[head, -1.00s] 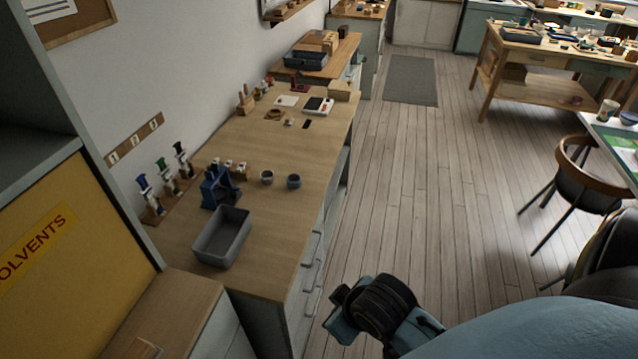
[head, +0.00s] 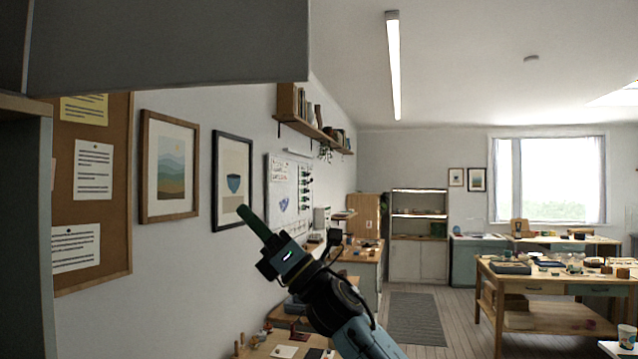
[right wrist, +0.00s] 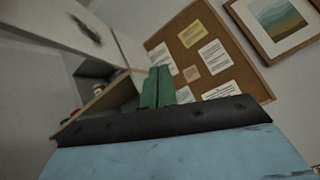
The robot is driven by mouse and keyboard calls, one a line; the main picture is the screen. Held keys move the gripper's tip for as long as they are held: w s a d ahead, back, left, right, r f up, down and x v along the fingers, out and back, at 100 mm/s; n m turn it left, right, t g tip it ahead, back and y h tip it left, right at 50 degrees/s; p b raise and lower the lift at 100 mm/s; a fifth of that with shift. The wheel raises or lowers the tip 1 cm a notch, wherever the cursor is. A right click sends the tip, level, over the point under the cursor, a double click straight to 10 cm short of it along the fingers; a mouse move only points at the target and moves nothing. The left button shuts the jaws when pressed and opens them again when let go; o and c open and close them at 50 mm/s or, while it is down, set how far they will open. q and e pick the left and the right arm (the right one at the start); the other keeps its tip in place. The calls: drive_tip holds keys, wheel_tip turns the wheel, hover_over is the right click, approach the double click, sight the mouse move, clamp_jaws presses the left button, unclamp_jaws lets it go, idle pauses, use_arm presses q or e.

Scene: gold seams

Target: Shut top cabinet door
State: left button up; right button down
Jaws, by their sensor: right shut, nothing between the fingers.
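The top cabinet door (head: 170,45) is a plain grey panel across the upper left of the head view. It stands open, jutting out from the cabinet (head: 25,215) at the left edge. In the right wrist view the pale door (right wrist: 50,22) with a dark handle (right wrist: 86,29) shows at upper left, beside an open compartment with a wooden shelf (right wrist: 103,97). My right gripper (head: 246,214) has green fingers, shut and empty, pointing up and left below the door in the picture, apart from it. Its fingers also show in the wrist view (right wrist: 157,88). My left gripper is out of view.
A corkboard (head: 105,200) with papers and framed pictures (head: 170,170) hang on the wall behind. A wall shelf (head: 315,128) is farther back. A wooden bench (head: 255,343) lies below my right arm. Open floor (head: 450,310) is to the right.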

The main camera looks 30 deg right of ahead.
drive_tip(key=s+d+r+n+g+y, duration=0.2)
drive_tip(key=s+r+n+g, duration=0.2)
drive_tip(key=r+n+g, duration=0.5)
drive_tip(key=s+d+r+n+g+y, duration=0.15)
drive_tip(key=s+r+n+g, duration=0.25)
drive_tip(key=r+n, duration=0.55)
drive_tip(key=s+d+r+n+h, duration=0.3)
drive_tip(key=s+d+n+h, duration=0.2)
drive_tip(key=s+d+n, duration=0.45)
drive_tip(key=a, duration=1.1)
drive_tip(key=shift+w+a+t, duration=0.2)
drive_tip(key=shift+w+t, duration=0.05)
drive_tip(key=shift+t, duration=0.05)
drive_tip(key=shift+s+r, duration=0.1)
